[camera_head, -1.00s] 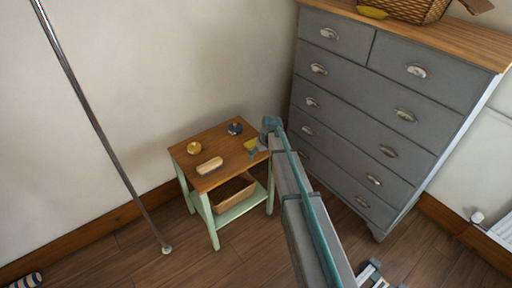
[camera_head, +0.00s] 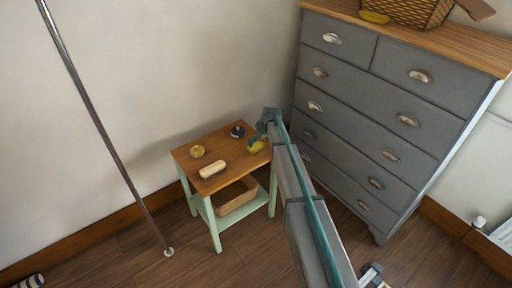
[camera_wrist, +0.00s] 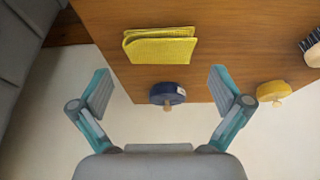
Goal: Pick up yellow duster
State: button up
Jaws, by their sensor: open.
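The yellow duster (camera_wrist: 160,46) lies folded on the wooden top of the small side table in the wrist view. In the head view the duster (camera_head: 257,147) is at the table's right side, partly hidden by my gripper. My gripper (camera_wrist: 160,88) is open and empty, its two fingers spread wide. In the wrist view the duster lies beyond the fingertips, between their lines and apart from them. In the head view my gripper (camera_head: 262,133) is at the table's right back corner.
On the side table (camera_head: 231,167) are a dark blue round object (camera_head: 238,131), a yellow round one (camera_head: 197,151) and a brush (camera_head: 212,170). A basket (camera_head: 237,196) sits on its lower shelf. A grey chest of drawers (camera_head: 385,120) stands close on the right.

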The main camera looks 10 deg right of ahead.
aim_at(257, 145)
jog(key=shift+p+x, duration=0.75)
jog(key=shift+x, duration=1.65)
jog(key=shift+s, duration=0.1)
jog(key=c, duration=0.7)
jog(key=shift+c, duration=0.2)
jog(key=shift+r+b, duration=0.5)
jog(key=shift+r, duration=0.25)
jog(key=s+r+b, duration=0.4)
jog(key=s+r, duration=0.7)
jog(key=s, duration=0.3)
jog(key=shift+d+r, duration=0.15)
jog(key=shift+r, duration=0.1)
